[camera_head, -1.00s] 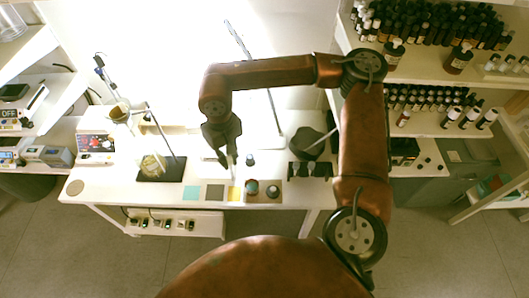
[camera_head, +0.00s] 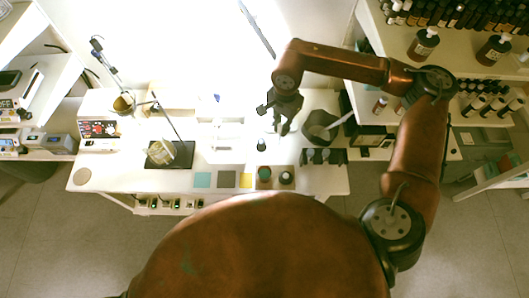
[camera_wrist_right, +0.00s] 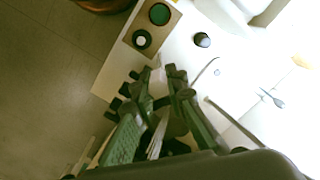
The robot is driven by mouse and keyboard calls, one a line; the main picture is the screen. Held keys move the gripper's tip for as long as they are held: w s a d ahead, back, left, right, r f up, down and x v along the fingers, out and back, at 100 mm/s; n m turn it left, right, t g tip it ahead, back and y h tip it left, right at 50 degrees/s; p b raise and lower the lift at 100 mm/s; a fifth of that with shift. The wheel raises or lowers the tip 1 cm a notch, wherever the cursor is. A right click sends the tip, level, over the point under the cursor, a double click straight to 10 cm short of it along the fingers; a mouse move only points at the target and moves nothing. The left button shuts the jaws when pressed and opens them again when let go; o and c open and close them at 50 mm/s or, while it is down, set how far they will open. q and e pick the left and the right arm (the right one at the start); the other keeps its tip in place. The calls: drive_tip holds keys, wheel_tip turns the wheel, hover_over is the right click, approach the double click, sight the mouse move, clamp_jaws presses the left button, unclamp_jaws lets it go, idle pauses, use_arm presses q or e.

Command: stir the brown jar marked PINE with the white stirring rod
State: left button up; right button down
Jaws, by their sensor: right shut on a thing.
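My right gripper (camera_head: 275,119) is over the back right of the white table, behind the small jars. In the wrist view, its fingers (camera_wrist_right: 166,84) are close together on a thin pale piece, seemingly the white stirring rod (camera_wrist_right: 156,138), mostly hidden by the fingers. A small wooden tray (camera_head: 274,184) near the front edge holds a green-topped jar (camera_head: 262,172) and a dark jar with a pale centre (camera_head: 286,177). Another dark jar (camera_head: 262,140) stands behind them, apart from the gripper. No label is legible, so I cannot tell which jar is PINE. My left gripper is out of view.
A dark rack (camera_head: 323,157) and a dark grey vessel (camera_head: 320,124) with a pale stick stand right of the jars. Coloured squares (camera_head: 202,180) lie left of the tray. A beaker (camera_head: 161,152) on a stand is further left. Shelves of bottles (camera_head: 424,44) stand at right.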

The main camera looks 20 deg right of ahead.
use_arm(q)
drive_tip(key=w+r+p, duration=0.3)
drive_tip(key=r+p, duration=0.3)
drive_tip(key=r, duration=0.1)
drive_tip(key=shift+p, duration=0.3)
use_arm(e)
drive_tip(key=s+a+f+m, duration=0.1)
drive_tip(key=a+f+m, duration=0.2)
drive_tip(key=m, duration=1.3)
drive_tip(key=s+a+f+m, duration=0.1)
drive_tip(key=a+f+m, duration=0.3)
drive_tip(key=f+m, duration=0.5)
drive_tip(key=m, duration=0.7)
drive_tip(key=shift+s+m+t, duration=0.3)
drive_tip(key=shift+s, duration=0.05)
drive_tip(key=shift+d, duration=0.1)
use_arm(q)
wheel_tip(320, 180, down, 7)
drive_tip(key=b, duration=0.6)
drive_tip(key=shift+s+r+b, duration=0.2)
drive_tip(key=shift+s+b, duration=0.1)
drive_tip(key=shift+b, duration=0.05)
use_arm(e)
wheel_tip(320, 180, down, 10)
drive_tip(key=shift+r, duration=0.2)
drive_tip(key=shift+d, duration=0.1)
